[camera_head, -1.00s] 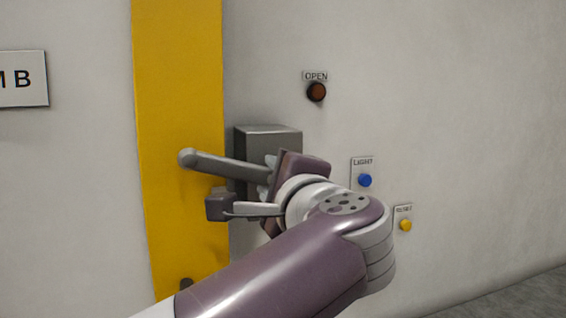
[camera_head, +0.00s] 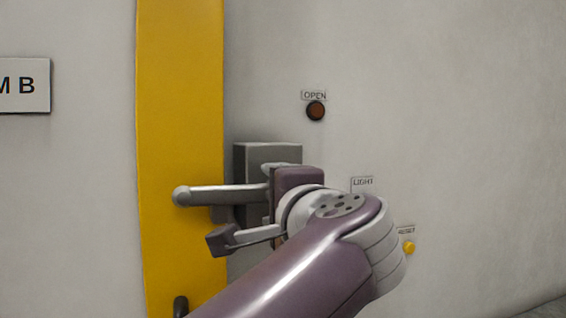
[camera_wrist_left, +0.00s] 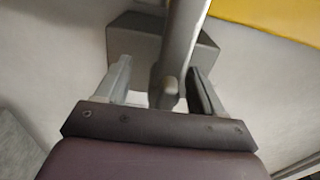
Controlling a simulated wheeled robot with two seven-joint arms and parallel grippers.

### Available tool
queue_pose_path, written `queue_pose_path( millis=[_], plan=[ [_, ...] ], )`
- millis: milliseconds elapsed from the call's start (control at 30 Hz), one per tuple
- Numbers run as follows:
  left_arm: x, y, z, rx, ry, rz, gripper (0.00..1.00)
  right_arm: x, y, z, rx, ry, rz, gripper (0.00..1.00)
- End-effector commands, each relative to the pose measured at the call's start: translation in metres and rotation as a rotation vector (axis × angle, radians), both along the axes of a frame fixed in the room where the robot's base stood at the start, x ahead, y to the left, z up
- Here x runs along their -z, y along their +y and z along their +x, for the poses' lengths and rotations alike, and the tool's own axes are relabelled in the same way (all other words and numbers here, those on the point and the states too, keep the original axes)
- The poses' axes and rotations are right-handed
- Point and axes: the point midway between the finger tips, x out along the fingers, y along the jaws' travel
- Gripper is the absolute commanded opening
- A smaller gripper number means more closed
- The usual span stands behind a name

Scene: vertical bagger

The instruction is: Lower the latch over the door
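The latch is a grey bar with a rounded end (camera_head: 215,195), pivoting on a grey box (camera_head: 268,154) on the wall. The bar lies almost level, its free end in front of the yellow door strip (camera_head: 180,100). My left gripper (camera_head: 238,216) is at the bar's pivot end, with one dark-tipped finger below the bar and the other mostly hidden. In the left wrist view the bar (camera_wrist_left: 180,50) passes between the two spread fingers of my left gripper (camera_wrist_left: 162,78), with gaps visible on both sides. My right gripper is not in view.
Right of the latch are a dark red OPEN button (camera_head: 316,111), a LIGHT label (camera_head: 362,184) and a yellow button (camera_head: 409,247). A dark handle (camera_head: 181,306) shows at the bottom of the yellow strip. A sign (camera_head: 22,86) is at the left.

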Motion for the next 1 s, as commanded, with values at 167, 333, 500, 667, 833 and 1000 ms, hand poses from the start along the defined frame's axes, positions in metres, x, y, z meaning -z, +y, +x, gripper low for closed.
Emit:
queue_pose_path(
  millis=[167, 333, 500, 667, 833, 1000],
  plan=[
    [-0.002, 0.001, -0.001, -0.001, -0.005, -0.002, 0.67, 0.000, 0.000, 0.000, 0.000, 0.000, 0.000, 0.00],
    [-0.001, -0.003, -0.012, 0.002, -0.009, -0.004, 0.67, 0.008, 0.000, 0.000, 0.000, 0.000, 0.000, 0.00],
    [-0.001, -0.010, -0.034, 0.003, -0.009, -0.005, 0.67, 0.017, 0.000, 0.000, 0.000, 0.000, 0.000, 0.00],
    [-0.004, -0.013, -0.048, 0.000, -0.009, -0.004, 0.67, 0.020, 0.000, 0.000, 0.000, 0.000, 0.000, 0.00],
    [-0.005, -0.013, -0.049, -0.001, -0.008, -0.004, 0.67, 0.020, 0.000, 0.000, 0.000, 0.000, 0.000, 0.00],
    [-0.005, -0.014, -0.052, 0.000, -0.009, -0.003, 0.67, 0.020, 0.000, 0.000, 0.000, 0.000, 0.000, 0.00]
  ],
)
